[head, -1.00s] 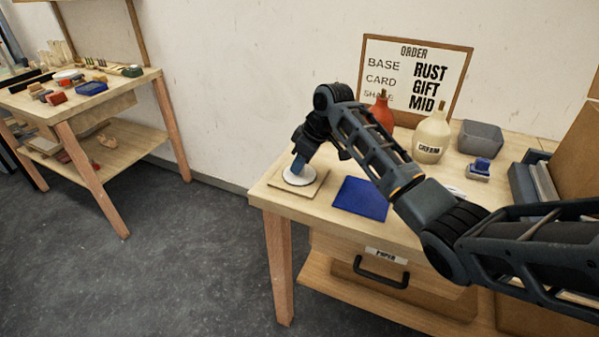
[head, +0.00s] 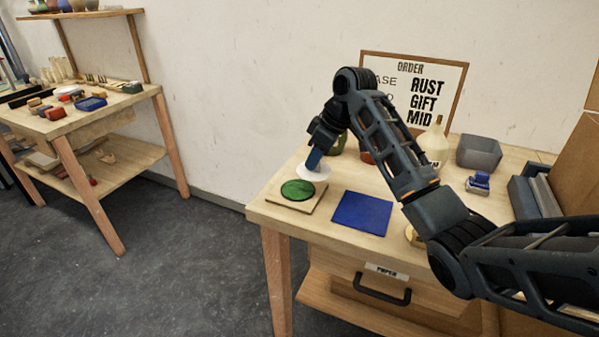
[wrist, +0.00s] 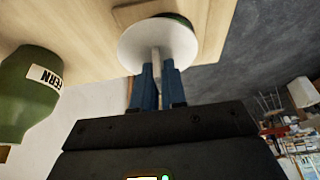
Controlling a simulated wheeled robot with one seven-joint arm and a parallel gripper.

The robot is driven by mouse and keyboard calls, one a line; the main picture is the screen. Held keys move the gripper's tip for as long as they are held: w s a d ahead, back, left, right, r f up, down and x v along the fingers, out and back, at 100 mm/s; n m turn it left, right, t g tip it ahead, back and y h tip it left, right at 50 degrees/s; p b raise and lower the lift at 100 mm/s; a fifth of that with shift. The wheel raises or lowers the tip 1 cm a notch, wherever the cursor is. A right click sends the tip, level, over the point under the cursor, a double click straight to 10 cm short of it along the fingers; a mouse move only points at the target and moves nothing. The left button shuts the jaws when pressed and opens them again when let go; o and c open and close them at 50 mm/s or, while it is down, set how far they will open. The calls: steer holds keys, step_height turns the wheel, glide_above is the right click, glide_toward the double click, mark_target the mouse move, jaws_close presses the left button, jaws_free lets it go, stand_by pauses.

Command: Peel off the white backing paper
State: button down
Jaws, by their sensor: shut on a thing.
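The round white backing paper (head: 312,174) is off the green disc (head: 297,189) and in the air just behind and above it. The green disc lies bare on a square wooden board (head: 283,200) at the table's left end. My gripper (head: 313,160) is shut on the paper. In the wrist view the white paper (wrist: 150,44) spreads out beyond my gripper (wrist: 157,72), with a pale narrow tab between the blue fingers. The paper hides most of the board (wrist: 135,10) there; only a dark green sliver of the disc shows.
A blue square sheet (head: 362,213) lies right of the board. My arm partly covers the order sign (head: 440,85) and bottles. A green bottle labelled FERN (wrist: 30,92) stands close by in the wrist view. A grey bin (head: 479,152) and a blue-topped stamp (head: 479,182) are at the right.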

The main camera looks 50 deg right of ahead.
steer(key=s+d+f+p+v, duration=0.1)
steer(key=p+v, duration=0.4)
steer(key=v, duration=0.7)
steer(key=shift+s+d+r, duration=0.25)
steer(key=shift+s+d, duration=0.15)
steer(key=shift+d, duration=0.3)
stand_by(0.4)
